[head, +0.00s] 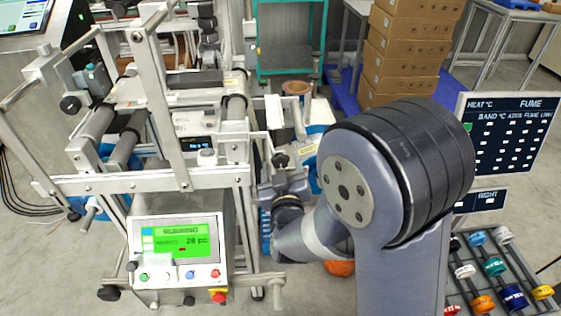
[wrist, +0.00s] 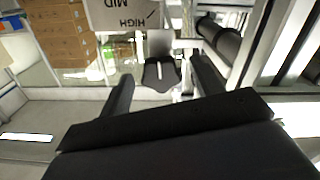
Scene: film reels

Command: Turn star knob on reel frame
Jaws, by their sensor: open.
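In the wrist view, a dark star knob (wrist: 161,76) with a light mark on its face sits ahead, between the fingers of my gripper (wrist: 162,78). The fingers are open, one on each side of it, with visible gaps. I cannot tell whether the fingertips reach the knob's depth. In the head view, a small black knob (head: 280,160) shows at the right side of the metal reel frame (head: 215,180), just beyond my gripper (head: 283,178). My arm hides part of the frame's right side.
A green control screen (head: 180,243) with coloured buttons is mounted low on the frame. Stacked boxes (head: 405,50) stand behind. A rack of coloured reels (head: 493,268) is at the lower right. In the wrist view, a HIGH/MID label (wrist: 122,16) and a dark roller (wrist: 218,38) flank the knob.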

